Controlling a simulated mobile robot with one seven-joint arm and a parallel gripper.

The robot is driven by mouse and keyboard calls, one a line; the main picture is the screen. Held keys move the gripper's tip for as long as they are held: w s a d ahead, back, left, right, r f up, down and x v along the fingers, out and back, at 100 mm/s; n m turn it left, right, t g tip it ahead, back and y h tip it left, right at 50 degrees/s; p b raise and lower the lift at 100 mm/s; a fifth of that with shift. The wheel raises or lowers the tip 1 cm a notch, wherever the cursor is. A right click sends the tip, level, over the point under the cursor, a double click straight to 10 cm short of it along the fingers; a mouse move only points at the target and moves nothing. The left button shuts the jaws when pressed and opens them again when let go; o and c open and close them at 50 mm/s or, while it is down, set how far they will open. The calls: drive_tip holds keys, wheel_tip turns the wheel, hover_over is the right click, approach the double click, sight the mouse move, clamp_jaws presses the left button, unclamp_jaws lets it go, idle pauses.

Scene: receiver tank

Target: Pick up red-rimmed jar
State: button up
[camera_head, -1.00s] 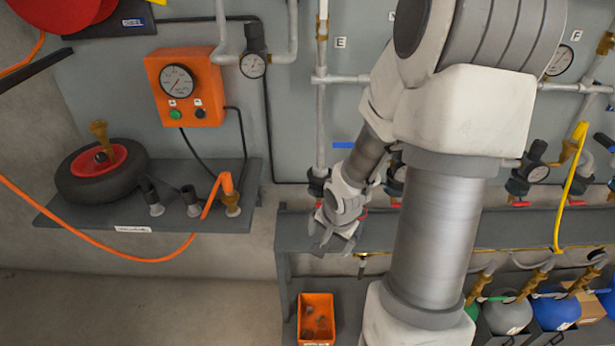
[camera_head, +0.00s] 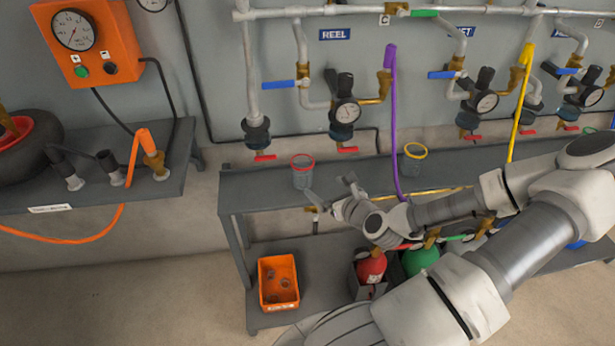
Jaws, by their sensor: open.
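The red-rimmed jar (camera_head: 303,173) is a small grey, see-through jar with a red rim. It stands upright near the left end of the grey bench top (camera_head: 270,188), under the pipework. My gripper (camera_head: 328,195) is open and empty, just right of and in front of the jar, with its fingers pointing left. A small gap seems to lie between the fingers and the jar, though the depth is hard to tell. A similar jar with a yellow rim (camera_head: 415,160) stands farther right on the same bench.
Regulators with gauges (camera_head: 345,112) and red-handled taps hang above the bench. A purple hose (camera_head: 392,120) drops behind my arm. An orange bin (camera_head: 278,282) and a red cylinder (camera_head: 371,268) sit below. The bench top left of the jar is clear.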

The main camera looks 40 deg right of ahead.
drive_tip(key=b, duration=0.4)
approach(299, 167)
drive_tip(key=x, duration=0.3)
drive_tip(key=shift+w+f, duration=0.15)
drive_tip(key=shift+f, duration=0.15)
drive_tip(key=shift+r+b+x, duration=0.15)
drive_tip(key=shift+b+x, duration=0.5)
drive_tip(key=shift+x, duration=0.85)
drive_tip(key=shift+r+b+x, duration=0.1)
drive_tip(key=shift+b+x, duration=0.55)
drive_tip(key=shift+x, duration=0.9)
drive_tip(key=shift+a, duration=0.1)
drive_tip(key=shift+c, duration=0.2)
drive_tip(key=c, duration=1.2)
